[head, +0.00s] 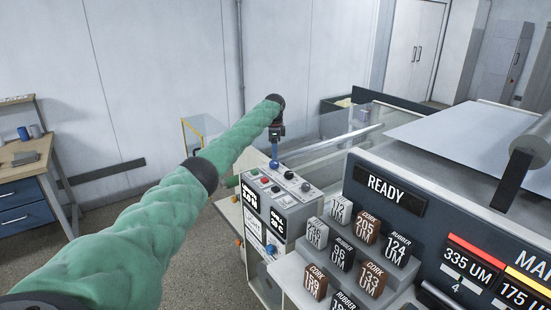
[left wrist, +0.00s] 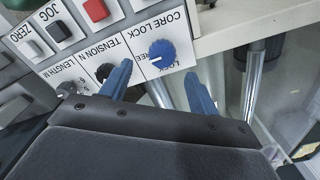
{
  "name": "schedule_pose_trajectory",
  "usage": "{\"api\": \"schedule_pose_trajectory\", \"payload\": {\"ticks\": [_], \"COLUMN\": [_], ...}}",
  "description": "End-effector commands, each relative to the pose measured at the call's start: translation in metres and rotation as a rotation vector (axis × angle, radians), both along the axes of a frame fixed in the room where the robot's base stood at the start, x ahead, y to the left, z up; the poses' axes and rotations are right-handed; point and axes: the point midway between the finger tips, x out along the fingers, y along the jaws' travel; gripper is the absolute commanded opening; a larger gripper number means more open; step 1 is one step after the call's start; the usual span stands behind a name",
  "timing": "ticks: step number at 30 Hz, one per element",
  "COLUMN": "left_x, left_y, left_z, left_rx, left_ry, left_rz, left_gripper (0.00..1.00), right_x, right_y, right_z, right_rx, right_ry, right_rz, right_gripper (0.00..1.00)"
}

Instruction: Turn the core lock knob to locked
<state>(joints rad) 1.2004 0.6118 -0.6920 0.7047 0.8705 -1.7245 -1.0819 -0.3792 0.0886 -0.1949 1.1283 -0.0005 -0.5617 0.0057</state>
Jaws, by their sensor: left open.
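The blue core lock knob (left wrist: 161,53) sits on the white "CORE LOCK" plate (left wrist: 172,24) in the left wrist view. A white mark on the knob faces the side of the partly covered word that ends in "REE"; "LOCK" is printed nearby. My left gripper (left wrist: 159,84) is open, its two blue fingers apart, one on each side of the knob's near side. The knob is not gripped. In the head view my left gripper (head: 274,151) points down over the control box (head: 277,205), and I cannot clearly separate the knob from the fingers. My right gripper is not seen.
Red, black and grey buttons and a black knob (left wrist: 104,72) lie beside the core lock plate. Labelled blocks (head: 340,209) and the "READY" panel (head: 387,190) stand right of the control box. A metal roller (head: 345,138) lies behind it.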

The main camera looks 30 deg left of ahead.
Motion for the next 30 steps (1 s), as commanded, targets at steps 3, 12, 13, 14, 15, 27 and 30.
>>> {"api": "schedule_pose_trajectory", "payload": {"ticks": [3, 12, 13, 14, 15, 27, 30], "left_x": [-0.001, 0.0, 0.0, 0.0, 0.0, 0.0, 0.0], "left_y": [0.0, 0.0, 0.0, 0.0, 0.0, 0.0, 0.0], "left_z": [-0.015, -0.048, -0.05, -0.052, -0.054, -0.056, -0.055], "left_rx": [0.001, 0.0, 0.0, 0.0, 0.0, 0.001, 0.001], "left_ry": [0.004, 0.002, 0.001, 0.001, 0.001, 0.001, 0.001], "left_rz": [0.001, 0.001, 0.001, 0.001, 0.0, 0.0, 0.0], "left_gripper": [0.61, 0.61, 0.61, 0.61, 0.61, 0.41, 0.22], "right_x": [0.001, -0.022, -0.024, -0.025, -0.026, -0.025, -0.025], "right_y": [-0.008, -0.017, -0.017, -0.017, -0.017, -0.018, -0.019], "right_z": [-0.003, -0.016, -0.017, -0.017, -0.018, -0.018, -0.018], "right_rx": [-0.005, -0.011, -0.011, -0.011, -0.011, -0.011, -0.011], "right_ry": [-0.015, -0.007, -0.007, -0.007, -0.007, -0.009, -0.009], "right_rz": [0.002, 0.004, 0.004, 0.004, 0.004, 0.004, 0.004], "right_gripper": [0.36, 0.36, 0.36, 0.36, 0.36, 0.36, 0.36]}}
